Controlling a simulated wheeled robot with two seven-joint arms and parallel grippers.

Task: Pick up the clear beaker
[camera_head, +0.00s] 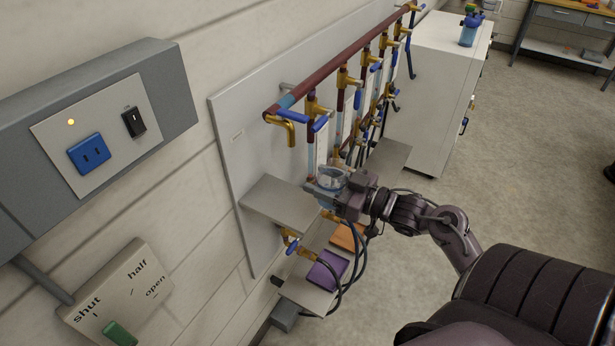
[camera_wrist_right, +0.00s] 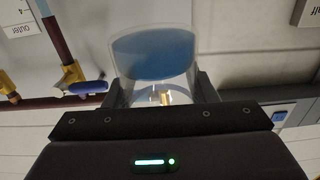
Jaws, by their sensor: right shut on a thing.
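The clear beaker (camera_head: 331,178) is at the manifold panel, by the right end of a grey shelf. It shows large in the right wrist view (camera_wrist_right: 153,55), see-through, with a blue area inside. My right gripper (camera_head: 325,192) is shut on the beaker, with a dark finger on each side of it in the right wrist view (camera_wrist_right: 163,88). I cannot tell whether the beaker touches the shelf. My left gripper is not in view.
The grey shelf (camera_head: 281,203) juts from the panel (camera_head: 235,135). A dark red pipe (camera_head: 340,62) with brass valves and blue handles runs beside the beaker. Purple (camera_head: 327,270) and orange (camera_head: 347,237) blocks lie below. A white cabinet (camera_head: 432,85) stands behind; open floor lies right.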

